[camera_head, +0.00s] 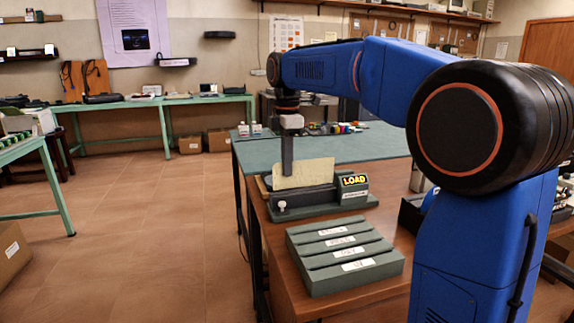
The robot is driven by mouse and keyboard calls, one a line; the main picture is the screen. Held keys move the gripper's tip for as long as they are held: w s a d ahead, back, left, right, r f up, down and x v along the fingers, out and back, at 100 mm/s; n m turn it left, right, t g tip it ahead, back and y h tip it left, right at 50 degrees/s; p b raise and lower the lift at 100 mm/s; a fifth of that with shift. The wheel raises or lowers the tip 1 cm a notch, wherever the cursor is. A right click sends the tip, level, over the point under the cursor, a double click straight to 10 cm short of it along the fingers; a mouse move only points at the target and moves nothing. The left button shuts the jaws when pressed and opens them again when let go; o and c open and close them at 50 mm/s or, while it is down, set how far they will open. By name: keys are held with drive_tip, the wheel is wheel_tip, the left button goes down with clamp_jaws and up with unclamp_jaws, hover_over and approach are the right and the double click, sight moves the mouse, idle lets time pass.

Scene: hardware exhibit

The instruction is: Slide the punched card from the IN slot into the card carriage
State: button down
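The other finger is hidden, and the gripper looks shut on the card. A grey-green block (345,262) with several labelled slots stands in front on the table; no card stands in it. Its labels are too small to read surely.
The brown wooden table (283,272) has a green mat (358,147) behind the carriage. A white knob (282,206) sits at the carriage base's front left. Small bottles and jars (333,128) stand at the back. Floor is open to the left.

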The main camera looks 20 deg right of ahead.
sight(287, 180)
drive_tip(key=shift+f, duration=0.65)
idle(1.6)
drive_tip(key=shift+f, duration=1.8)
drive_tip(key=c, duration=2)
unclamp_jaws()
drive_tip(key=shift+r, duration=4)
